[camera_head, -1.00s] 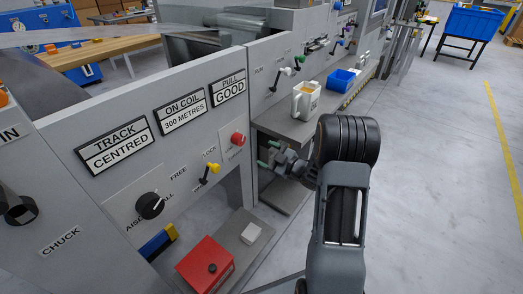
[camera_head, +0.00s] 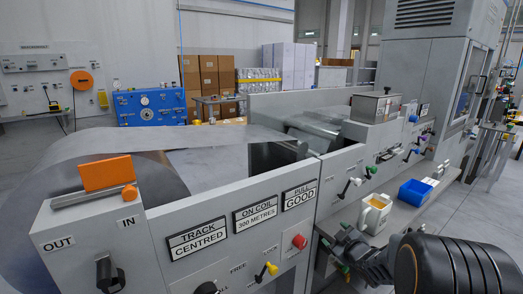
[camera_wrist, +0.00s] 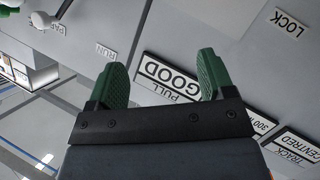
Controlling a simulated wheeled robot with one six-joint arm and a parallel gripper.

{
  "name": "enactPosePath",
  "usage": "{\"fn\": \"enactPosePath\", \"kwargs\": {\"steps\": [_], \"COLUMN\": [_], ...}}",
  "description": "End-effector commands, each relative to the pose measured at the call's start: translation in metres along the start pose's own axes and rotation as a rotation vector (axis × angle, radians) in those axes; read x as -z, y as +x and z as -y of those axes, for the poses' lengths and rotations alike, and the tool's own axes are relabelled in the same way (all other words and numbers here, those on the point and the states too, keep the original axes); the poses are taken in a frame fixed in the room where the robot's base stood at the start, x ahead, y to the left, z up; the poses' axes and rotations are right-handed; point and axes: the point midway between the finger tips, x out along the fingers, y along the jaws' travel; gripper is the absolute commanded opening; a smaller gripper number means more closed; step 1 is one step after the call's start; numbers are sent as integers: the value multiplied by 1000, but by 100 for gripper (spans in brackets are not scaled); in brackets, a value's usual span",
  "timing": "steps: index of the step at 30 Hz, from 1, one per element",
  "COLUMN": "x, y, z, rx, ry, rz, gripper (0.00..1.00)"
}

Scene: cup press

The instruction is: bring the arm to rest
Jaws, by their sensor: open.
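My gripper (camera_head: 341,247) is at the lower right of the head view, in front of the grey press panel (camera_head: 235,258). In the wrist view my gripper (camera_wrist: 164,75) shows two green fingers standing wide apart with nothing between them. The panel's PULL GOOD sign (camera_wrist: 177,78) shows behind and between the fingers, upside down. I cannot tell the exact gap to the panel. My dark arm covers part of the shelf at the bottom right of the head view.
A cream cup (camera_head: 374,214) with something yellow in it and a blue bin (camera_head: 415,192) stand on the shelf right of my gripper. Open floor (camera_head: 482,220) lies at the right.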

Motion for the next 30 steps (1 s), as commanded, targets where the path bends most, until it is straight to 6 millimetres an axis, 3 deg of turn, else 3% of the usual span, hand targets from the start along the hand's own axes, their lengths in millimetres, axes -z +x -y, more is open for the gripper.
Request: {"fn": "enactPosePath", "kwargs": {"steps": [1,6,10,15,21,25,30], "x": [38,92,133,181,225,242,253], "y": [-18,-70,-120,-188,-255,-284,-304], "z": [-23,-54,-63,-56,-34,-21,-10], "rx": [-25,-89,-105,-61,36,97,145], "ry": [19,142,265,432,594,657,695], "rz": [64,305,474,672,846,920,972], "gripper": [75,75,75,75,75,75,75]}}
